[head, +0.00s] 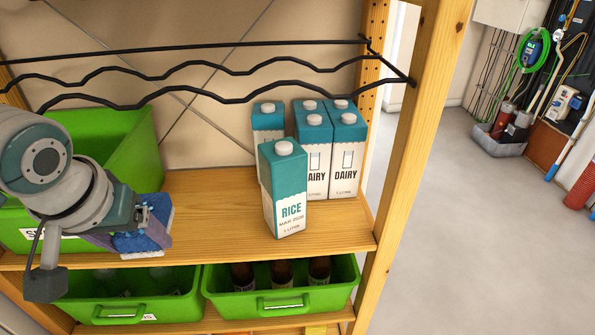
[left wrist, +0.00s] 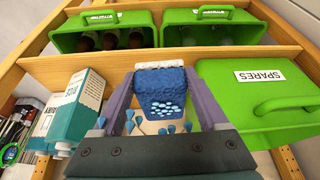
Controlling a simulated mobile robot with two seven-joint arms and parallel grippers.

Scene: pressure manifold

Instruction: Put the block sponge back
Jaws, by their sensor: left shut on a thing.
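The block sponge (head: 134,243) is blue with a pale side. My left gripper (head: 148,229) is shut on it and holds it over the front left of the wooden shelf, in front of the green upper bin. In the left wrist view the sponge (left wrist: 163,82) sits between the two purple fingers of the gripper (left wrist: 163,100). In the head view the fingers and wrist hide part of the sponge. My right gripper is in neither view.
A green bin (head: 124,140), labelled SPARES in the left wrist view (left wrist: 250,95), stands on the shelf's left. A rice carton (head: 284,190) and several dairy cartons (head: 345,150) stand right. Lower green bins (head: 280,304) hold bottles. The shelf board (head: 215,215) is clear between. A black wire rack (head: 230,68) hangs above.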

